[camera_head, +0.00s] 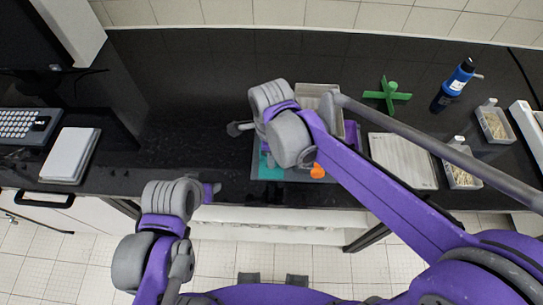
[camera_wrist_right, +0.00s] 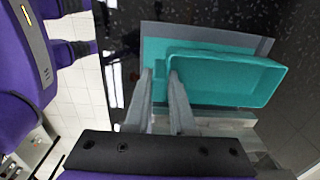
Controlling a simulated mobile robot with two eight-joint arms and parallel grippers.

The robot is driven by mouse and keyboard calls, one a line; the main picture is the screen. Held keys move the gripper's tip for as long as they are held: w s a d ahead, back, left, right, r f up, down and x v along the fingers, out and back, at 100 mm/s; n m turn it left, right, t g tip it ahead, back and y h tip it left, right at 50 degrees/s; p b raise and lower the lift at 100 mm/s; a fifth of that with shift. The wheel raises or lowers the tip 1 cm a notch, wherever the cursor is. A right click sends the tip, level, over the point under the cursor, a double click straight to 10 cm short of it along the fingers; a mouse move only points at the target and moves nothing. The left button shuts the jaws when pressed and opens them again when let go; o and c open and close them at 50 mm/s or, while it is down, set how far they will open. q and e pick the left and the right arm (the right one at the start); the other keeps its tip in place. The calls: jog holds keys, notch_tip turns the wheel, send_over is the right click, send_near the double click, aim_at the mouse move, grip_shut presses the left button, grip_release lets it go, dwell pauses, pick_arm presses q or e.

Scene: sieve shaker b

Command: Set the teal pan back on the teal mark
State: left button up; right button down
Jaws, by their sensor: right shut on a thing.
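The teal pan (camera_wrist_right: 228,82) shows in the right wrist view as a shallow rectangular tray. My right gripper (camera_wrist_right: 162,75) is shut at the pan's left edge, with a finger on either side of its wall. The teal mark (camera_wrist_right: 153,60) lies on a grey plate, partly behind the pan; the pan is offset to the right of it. I cannot tell the gap below the pan. In the head view a teal patch (camera_head: 266,168) shows beside my right arm, which hides the gripper and most of the pan. My left gripper (camera_head: 210,191) is small and low at the counter's front edge; its jaws are unclear.
A grey tray (camera_head: 318,91), a green cross-shaped thing (camera_head: 388,95), a pale flat panel (camera_head: 403,160) and a blue bottle (camera_head: 453,86) stand on the black counter. An orange thing (camera_head: 317,171) is near the front edge. The counter left of my right arm is mostly clear.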

jog(key=shift+f, duration=0.3)
pick_arm(q)
jog(key=shift+s+f+b, duration=0.3)
jog(key=shift+f+b, duration=0.1)
jog(key=shift+f, duration=0.25)
pick_arm(e)
jog(key=shift+f, duration=0.65)
jog(key=c, duration=0.8)
grip_release()
pick_arm(q)
jog(key=shift+r, duration=0.15)
pick_arm(e)
jog(key=shift+o, duration=0.2)
jog(key=shift+r, duration=0.15)
pick_arm(q)
jog(key=shift+w+r+p, duration=0.15)
jog(key=shift+r+p, duration=0.15)
jog(key=shift+r, duration=0.05)
pick_arm(e)
jog(key=shift+r, duration=0.35)
pick_arm(q)
jog(key=shift+w+r+p, duration=0.4)
jog(key=shift+r+p, duration=0.05)
jog(key=shift+r, duration=0.2)
pick_arm(e)
notch_tip(320, 180, up, 12)
jog(key=shift+r, duration=0.2)
jog(key=shift+s, duration=0.1)
